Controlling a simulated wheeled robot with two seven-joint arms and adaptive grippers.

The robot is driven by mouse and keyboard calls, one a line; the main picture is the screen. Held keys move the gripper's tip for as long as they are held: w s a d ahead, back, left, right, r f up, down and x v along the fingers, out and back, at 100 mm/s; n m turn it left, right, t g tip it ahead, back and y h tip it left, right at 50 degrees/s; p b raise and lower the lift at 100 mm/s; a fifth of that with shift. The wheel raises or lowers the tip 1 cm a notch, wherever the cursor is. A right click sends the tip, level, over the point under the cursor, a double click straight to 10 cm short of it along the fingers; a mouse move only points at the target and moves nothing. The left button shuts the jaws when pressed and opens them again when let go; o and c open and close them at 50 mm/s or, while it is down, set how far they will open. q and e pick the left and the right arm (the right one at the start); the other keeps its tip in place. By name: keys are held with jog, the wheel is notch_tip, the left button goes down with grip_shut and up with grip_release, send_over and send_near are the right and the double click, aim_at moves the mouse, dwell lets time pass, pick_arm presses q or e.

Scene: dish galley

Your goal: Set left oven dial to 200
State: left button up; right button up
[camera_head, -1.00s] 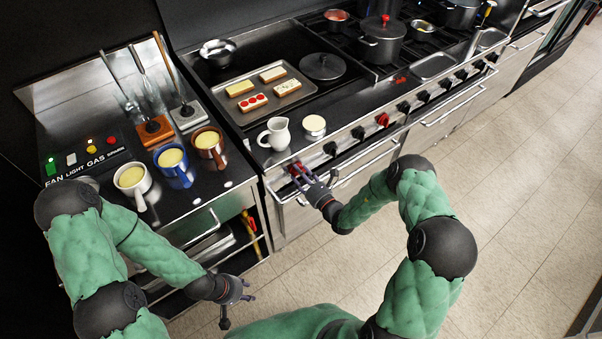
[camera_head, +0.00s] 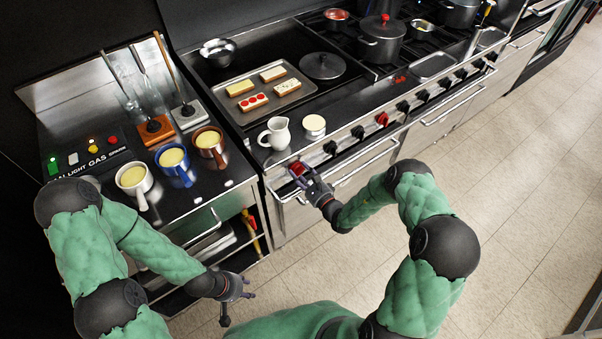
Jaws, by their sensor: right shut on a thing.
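The left oven dial (camera_head: 296,168) is a red knob at the left end of the stove's front panel. My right gripper (camera_head: 302,174) is at this dial with its fingers shut on it, and the fingers partly cover it. The dial's markings are too small to read. My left gripper (camera_head: 238,297) hangs low in front of the left counter, away from the stove, with its fingers apart and nothing between them.
A white jug (camera_head: 276,134) and a cream-topped cup (camera_head: 314,126) stand just behind the dial. A tray (camera_head: 232,86) of sandwiches lies on the stove. An oven handle (camera_head: 366,163) runs right of my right gripper. The floor (camera_head: 520,200) at right is clear.

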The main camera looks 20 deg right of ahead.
jog(key=shift+n, duration=0.8)
jog(key=o, duration=1.2)
jog(key=v, duration=1.2)
jog(key=shift+a, duration=0.15)
